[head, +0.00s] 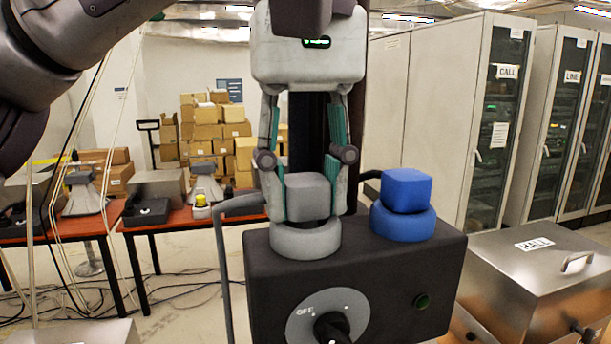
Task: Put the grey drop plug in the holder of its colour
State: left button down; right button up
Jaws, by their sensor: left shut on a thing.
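The grey drop plug (307,196) is a rounded grey block between the fingers of my left gripper (307,200), which is shut on it. The grey holder (305,240), a round grey ring, sits on top of a dark box (375,278). The plug is upright at the ring, its lower end hidden behind the ring's front; I cannot tell whether it rests inside. A blue plug (405,188) sits in the blue holder (403,222) to the right on the same box. My right gripper does not show.
The dark box has a dial marked OFF (328,312) on its front and a bent handle at its left. A metal case marked HALL (540,262) stands at the right. Tall cabinets (448,120) stand behind, and red-topped tables (80,222) stand at the left.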

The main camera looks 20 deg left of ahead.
aim_at(305, 179)
pick_arm(q)
jog(key=c, duration=0.7)
grip_release()
jog(key=shift+f, duration=0.1)
jog(key=shift+o, duration=0.2)
notch_tip(305, 179, up, 5)
jog(key=shift+s+d+r, duration=0.1)
jog(key=shift+r, duration=1.2)
